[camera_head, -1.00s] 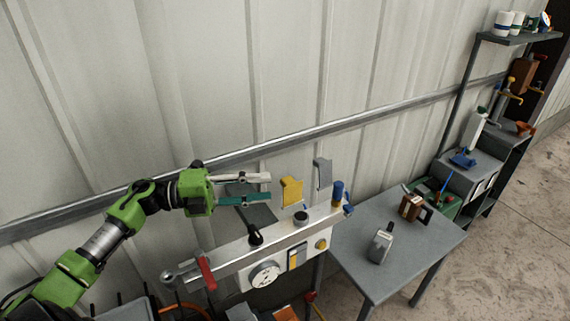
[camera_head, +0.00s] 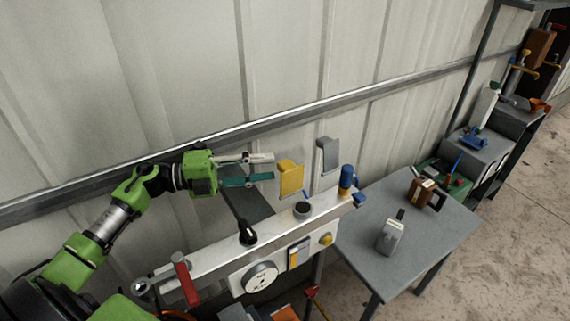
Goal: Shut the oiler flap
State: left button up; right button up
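A long pale machine bar (camera_head: 215,256) with a white front panel stands at the centre. A yellow flap (camera_head: 290,179) stands raised at its back edge, behind a dark round cup (camera_head: 303,210). A grey flap (camera_head: 327,156) stands upright farther right. I cannot tell for sure which of the two is the oiler flap. My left gripper (camera_head: 271,167) is just left of the yellow flap, near its upper part. Its pale and teal fingers are apart with nothing between them. Contact with the flap is not clear. My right gripper is out of view.
The bar carries a red lever (camera_head: 185,279), a black knob (camera_head: 248,233) and a blue cylinder (camera_head: 347,180). A grey table (camera_head: 430,234) to the right holds a grey bottle-like item (camera_head: 391,237) and a brown box (camera_head: 423,191). A rail (camera_head: 400,88) runs along the wall behind.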

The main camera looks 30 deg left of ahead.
aim_at(277, 167)
pick_arm(q)
jog(key=x, duration=0.1)
jog(key=p+x, duration=0.1)
jog(key=x, duration=0.1)
jog(key=p+x, duration=0.1)
jog(key=x, duration=0.1)
jog(key=shift+s+d+r, duration=0.15)
jog(key=shift+r, duration=0.2)
jog(key=shift+w+d+f, duration=0.2)
jog(key=shift+w, duration=0.05)
jog(key=shift+s, duration=0.1)
grip_shut()
